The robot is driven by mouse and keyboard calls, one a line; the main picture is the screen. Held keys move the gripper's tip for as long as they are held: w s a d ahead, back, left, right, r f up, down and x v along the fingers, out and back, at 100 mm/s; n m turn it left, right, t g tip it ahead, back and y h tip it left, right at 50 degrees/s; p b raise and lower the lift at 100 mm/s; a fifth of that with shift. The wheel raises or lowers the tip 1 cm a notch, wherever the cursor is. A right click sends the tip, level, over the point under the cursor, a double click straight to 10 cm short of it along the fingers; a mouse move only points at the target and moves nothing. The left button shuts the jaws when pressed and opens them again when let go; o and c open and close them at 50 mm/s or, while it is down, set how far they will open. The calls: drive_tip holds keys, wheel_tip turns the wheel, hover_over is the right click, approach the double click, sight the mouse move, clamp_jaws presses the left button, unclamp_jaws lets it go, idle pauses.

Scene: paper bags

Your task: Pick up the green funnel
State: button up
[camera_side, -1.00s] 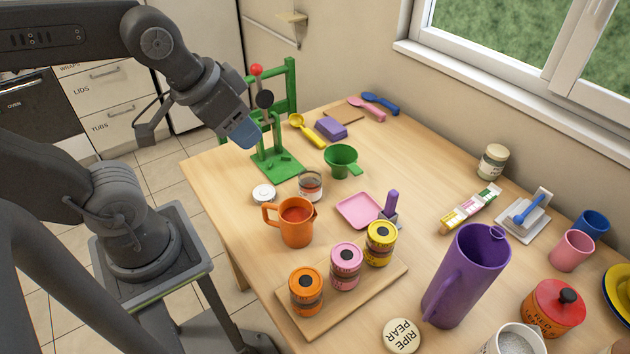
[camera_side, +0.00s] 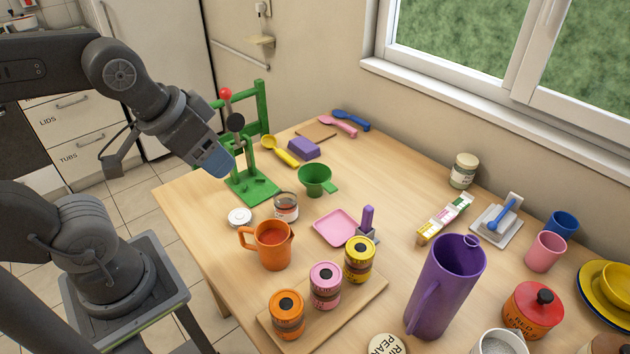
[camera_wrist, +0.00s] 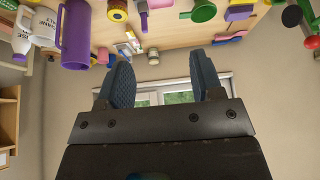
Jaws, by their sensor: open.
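The green funnel (camera_side: 315,178) stands on the table with its wide mouth up and its handle pointing right. It also shows at the top edge of the wrist view (camera_wrist: 203,11). My gripper (camera_side: 221,165) is above the table's left part, to the left of the funnel and in front of the green stand, apart from both. In the wrist view its two blue fingers (camera_wrist: 162,78) are spread with nothing between them.
The green stand (camera_side: 252,188) is left of the funnel. A glass jar (camera_side: 286,208) and orange jug (camera_side: 271,246) are in front. A purple block (camera_side: 303,149) and yellow scoop (camera_side: 283,152) lie behind. A pink tray (camera_side: 335,228) is at front right. Bare table lies right of the funnel.

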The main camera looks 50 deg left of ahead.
drive_tip(key=w+a+m+g+y, duration=0.1)
drive_tip(key=w+m+g, duration=0.1)
drive_tip(key=w+m, duration=0.65)
drive_tip(key=m+g+y, duration=0.3)
drive_tip(key=m, duration=0.7)
hover_over(329, 187)
drive_tip(key=d, duration=0.5)
wheel_tip(329, 187, down, 18)
drive_tip(key=shift+m+y, duration=0.25)
drive_tip(key=shift+y, duration=0.05)
drive_tip(key=x, duration=0.8)
drive_tip(key=shift+s+a+f, duration=0.2)
drive_tip(key=shift+s+f, duration=0.15)
drive_tip(key=shift+x, duration=2.95)
drive_tip(key=shift+w, duration=0.2)
drive_tip(key=c, duration=1)
